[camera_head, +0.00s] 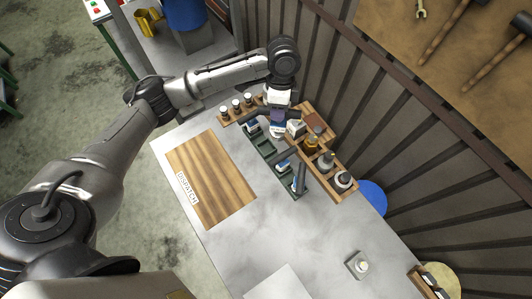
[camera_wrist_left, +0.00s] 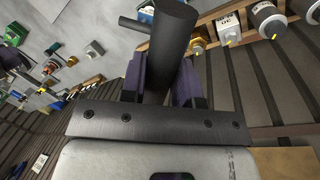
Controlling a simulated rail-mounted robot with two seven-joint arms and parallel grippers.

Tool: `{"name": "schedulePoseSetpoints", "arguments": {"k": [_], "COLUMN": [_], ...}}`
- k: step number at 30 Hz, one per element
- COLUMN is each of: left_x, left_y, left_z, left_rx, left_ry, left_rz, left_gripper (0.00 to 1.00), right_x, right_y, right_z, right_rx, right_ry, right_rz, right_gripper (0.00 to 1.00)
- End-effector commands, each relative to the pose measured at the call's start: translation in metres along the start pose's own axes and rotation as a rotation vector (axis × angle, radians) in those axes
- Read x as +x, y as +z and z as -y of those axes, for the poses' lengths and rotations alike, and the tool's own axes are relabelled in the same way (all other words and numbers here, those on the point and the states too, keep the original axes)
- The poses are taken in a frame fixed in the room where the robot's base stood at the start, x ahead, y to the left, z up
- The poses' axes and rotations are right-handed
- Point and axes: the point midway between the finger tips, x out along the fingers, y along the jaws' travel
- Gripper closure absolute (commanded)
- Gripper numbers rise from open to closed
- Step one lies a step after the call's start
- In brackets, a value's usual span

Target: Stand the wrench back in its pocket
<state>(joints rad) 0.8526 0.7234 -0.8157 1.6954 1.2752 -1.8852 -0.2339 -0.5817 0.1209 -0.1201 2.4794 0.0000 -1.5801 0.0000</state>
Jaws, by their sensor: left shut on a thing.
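My left gripper (camera_head: 277,116) is over the back of the steel table, above the end of the green compartment tray (camera_head: 263,146). In the left wrist view its two purple-grey finger pads (camera_wrist_left: 160,82) are closed on a thick dark grey rod with a thinner side bar, which I take to be the wrench (camera_wrist_left: 173,35). The rod sticks out beyond the fingers. In the head view the gripper and wrist largely hide what is held. I cannot tell which pocket is the wrench's, or whether the wrench touches anything. My right gripper is not in view.
A wooden rack with bottles (camera_head: 326,161) stands right of the tray, and a small rack with vials (camera_head: 236,106) stands to its left. A wooden dispatch board (camera_head: 211,178) lies in front. A slatted wall (camera_head: 400,130) rises behind. The table's middle is clear.

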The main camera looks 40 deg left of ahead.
Motion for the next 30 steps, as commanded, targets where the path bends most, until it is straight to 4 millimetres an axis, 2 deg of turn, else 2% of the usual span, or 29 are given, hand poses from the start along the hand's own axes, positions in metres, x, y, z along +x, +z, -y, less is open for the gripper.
{"name": "schedulePoseSetpoints", "arguments": {"k": [1,3,12,21,30], "left_x": [0.023,0.043,0.11,0.143,0.186], "left_y": [0.002,0.006,0.026,0.038,0.041], "left_z": [0.014,0.029,0.076,0.096,0.106], "left_rx": [0.07,0.182,0.582,0.781,0.808], "left_ry": [0.002,0.002,0.001,0.0,0.003], "left_rz": [0.016,0.039,0.12,0.16,0.166], "left_gripper": [1.0,1.0,1.0,1.0,1.0], "right_x": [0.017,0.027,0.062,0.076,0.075], "right_y": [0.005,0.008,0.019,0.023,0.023], "right_z": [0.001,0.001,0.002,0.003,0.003], "right_rx": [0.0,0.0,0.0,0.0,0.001], "right_ry": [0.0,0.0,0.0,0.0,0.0], "right_rz": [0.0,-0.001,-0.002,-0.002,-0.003], "right_gripper": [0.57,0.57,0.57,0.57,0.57]}}
